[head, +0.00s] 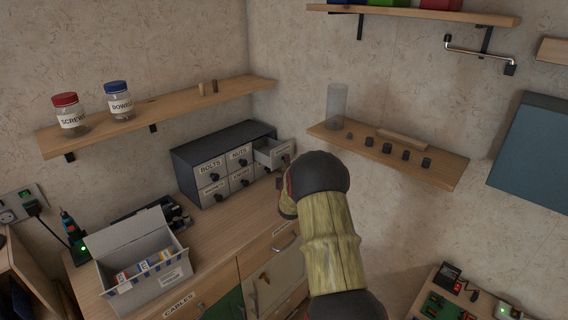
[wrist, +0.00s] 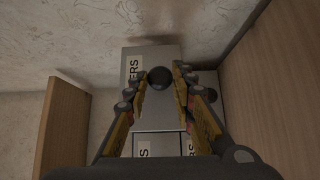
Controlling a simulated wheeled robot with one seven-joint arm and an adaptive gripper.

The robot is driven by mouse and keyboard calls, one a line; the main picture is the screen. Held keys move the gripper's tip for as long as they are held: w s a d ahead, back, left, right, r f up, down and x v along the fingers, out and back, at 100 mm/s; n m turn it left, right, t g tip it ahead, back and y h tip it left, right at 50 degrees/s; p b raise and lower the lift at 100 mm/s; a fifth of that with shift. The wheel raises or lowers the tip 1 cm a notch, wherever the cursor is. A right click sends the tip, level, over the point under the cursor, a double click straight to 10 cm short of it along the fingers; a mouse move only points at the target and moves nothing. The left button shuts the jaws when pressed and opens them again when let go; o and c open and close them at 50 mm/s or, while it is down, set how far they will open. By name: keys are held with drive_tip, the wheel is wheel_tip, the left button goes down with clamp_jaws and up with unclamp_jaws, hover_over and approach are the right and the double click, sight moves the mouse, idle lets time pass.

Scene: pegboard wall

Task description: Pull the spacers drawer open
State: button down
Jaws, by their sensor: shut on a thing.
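The small drawer cabinet (head: 186,160) stands on the wooden bench top at the back. Its top-right drawer (head: 285,153) is pulled partly out, with its open inside showing. In the wrist view a grey drawer front (wrist: 150,112) bears a label whose visible end reads "ERS". Its round black knob (wrist: 160,77) sits between the two fingers of my gripper (wrist: 160,82), which is shut on it. In the head view my arm hides the gripper and the area right of the cabinet.
Drawers marked BOLTS and NUTS are closed. An open box (head: 140,262) stands on the bench at left. A wall shelf (head: 445,172) with a clear cylinder (head: 337,106) and several dark knobs is to the right. Another shelf (head: 165,107) holds two jars.

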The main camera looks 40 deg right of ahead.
drive_tip(key=shift+f, duration=0.1)
drive_tip(key=c, duration=1.6)
unclamp_jaws()
drive_tip(key=shift+o, duration=0.6)
drive_tip(key=shift+a, duration=0.1)
drive_tip(key=v, duration=1.1)
drive_tip(key=shift+s+a, duration=0.25)
drive_tip(key=shift+s, duration=0.1)
